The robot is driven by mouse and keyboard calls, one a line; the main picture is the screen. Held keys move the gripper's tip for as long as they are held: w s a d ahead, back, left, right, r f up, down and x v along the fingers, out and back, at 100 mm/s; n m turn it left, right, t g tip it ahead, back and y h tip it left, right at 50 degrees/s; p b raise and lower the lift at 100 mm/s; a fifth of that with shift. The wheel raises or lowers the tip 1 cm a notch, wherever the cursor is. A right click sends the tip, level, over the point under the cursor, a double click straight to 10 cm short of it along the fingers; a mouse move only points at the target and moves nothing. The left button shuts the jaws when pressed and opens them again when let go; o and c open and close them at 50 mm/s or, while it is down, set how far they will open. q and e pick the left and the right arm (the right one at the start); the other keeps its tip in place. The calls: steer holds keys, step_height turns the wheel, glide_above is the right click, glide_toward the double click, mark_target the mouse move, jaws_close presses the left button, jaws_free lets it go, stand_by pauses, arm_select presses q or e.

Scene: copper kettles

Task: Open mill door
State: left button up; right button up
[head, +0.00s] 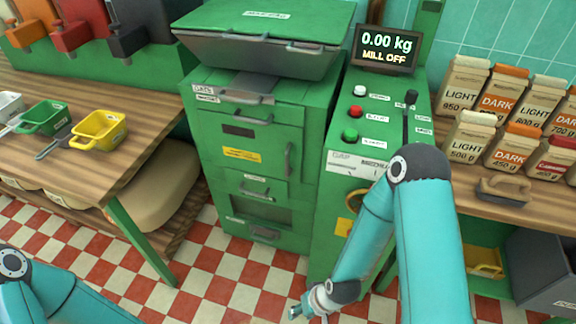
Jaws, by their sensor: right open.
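The green mill (212,195) stands at the centre with a hopper on top. Its front door (262,165) carries a yellow label and a vertical grey handle (288,159) on its right side. The door looks shut, flush with the front. My right gripper (296,312) is low at the bottom edge of the picture, below the mill and to the right of its base, over the checkered floor. It is open, apart from the handle, and partly cut off by the frame. My left arm shows at the lower left; its gripper is out of view.
A control column (385,110) with red, white and green buttons stands right of the mill; its screen (386,48) reads 0.00 kg, MILL OFF. A wooden table (125,100) with scoops is left, and a shelf of coffee bags (465,85) is right. Floor before the mill is clear.

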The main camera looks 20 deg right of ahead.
steer(key=w+f+t+h+b, duration=0.1)
steer(key=w+f+t+b, duration=0.2)
steer(key=w+b, duration=0.35)
steer(key=m+t+h+b, duration=0.3)
steer(key=t+h+b, duration=0.8)
steer(key=b, duration=0.5)
glide_toward(287, 166)
steer(key=shift+t+y, duration=0.6)
steer(key=x, duration=1)
steer(key=shift+w+d+f, duration=0.1)
steer(key=shift+d+f, duration=0.2)
steer(key=shift+d, duration=0.2)
jaws_close()
